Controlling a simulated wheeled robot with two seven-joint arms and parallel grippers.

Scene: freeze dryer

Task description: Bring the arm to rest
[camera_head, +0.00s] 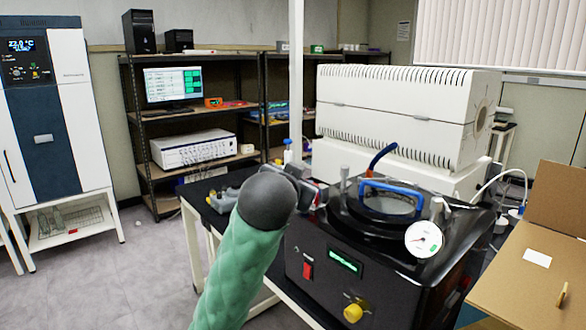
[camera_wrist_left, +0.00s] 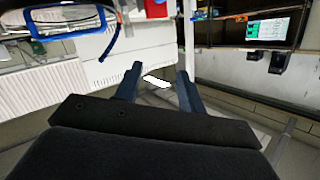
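My left arm, in a green padded sleeve, comes up from the bottom of the head view and ends in a dark rounded wrist. My left gripper (camera_head: 312,190) is beside the left side of the freeze dryer's top, partly hidden by the wrist. In the left wrist view the two fingers (camera_wrist_left: 157,82) stand apart with nothing between them. The black freeze dryer (camera_head: 330,285) has a green display, a red switch, a yellow knob and a round gauge (camera_head: 424,239). A blue handle (camera_head: 392,187) sits on its round lid, and also shows in the left wrist view (camera_wrist_left: 75,25). My right gripper is out of view.
A large white vented unit (camera_head: 405,115) stands behind the dryer. An open cardboard box (camera_head: 535,265) is at the right. Shelves with a monitor (camera_head: 172,84) stand behind, and a tall white and blue cabinet (camera_head: 52,110) at the left. Floor between is clear.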

